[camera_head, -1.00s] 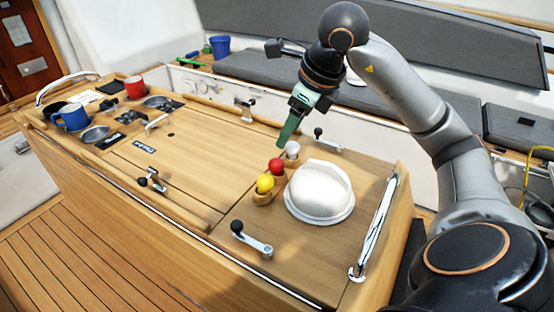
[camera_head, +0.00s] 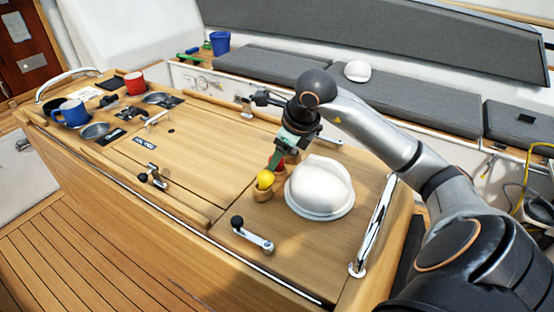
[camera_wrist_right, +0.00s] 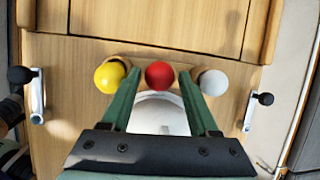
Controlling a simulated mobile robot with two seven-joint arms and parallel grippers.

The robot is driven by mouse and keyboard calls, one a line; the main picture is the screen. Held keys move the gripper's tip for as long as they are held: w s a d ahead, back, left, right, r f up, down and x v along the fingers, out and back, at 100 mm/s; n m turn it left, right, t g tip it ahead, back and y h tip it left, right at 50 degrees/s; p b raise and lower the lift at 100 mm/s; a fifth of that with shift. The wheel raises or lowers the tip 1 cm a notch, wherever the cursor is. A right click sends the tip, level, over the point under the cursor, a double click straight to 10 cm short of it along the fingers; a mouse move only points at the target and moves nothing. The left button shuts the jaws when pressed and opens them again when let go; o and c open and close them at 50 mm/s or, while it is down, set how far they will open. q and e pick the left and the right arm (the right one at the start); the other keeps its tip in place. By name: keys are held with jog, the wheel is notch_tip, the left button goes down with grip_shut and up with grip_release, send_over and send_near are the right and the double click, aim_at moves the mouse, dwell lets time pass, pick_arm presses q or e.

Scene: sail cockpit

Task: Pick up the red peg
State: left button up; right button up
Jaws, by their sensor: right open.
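The red peg (camera_wrist_right: 159,75) has a round ball top and stands between the yellow peg (camera_wrist_right: 109,77) and the white peg (camera_wrist_right: 213,83) in a wooden holder. In the head view the red peg (camera_head: 280,163) is mostly hidden behind my right gripper (camera_head: 276,160); the yellow peg (camera_head: 265,179) shows clearly. In the right wrist view my right gripper (camera_wrist_right: 160,85) is open, its two green fingers on either side of the red ball, with nothing held. I cannot tell whether the fingers touch the neighbouring pegs. My left gripper is not in view.
A white dome (camera_head: 320,188) sits on the wooden table just right of the pegs. A winch handle (camera_head: 251,236) lies in front. A steel rail (camera_head: 374,225) runs along the right edge. Mugs (camera_head: 72,113) stand at the far left. The middle tabletop is clear.

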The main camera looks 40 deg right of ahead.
jog(key=shift+f, duration=0.15)
grip_shut()
dwell(0.4)
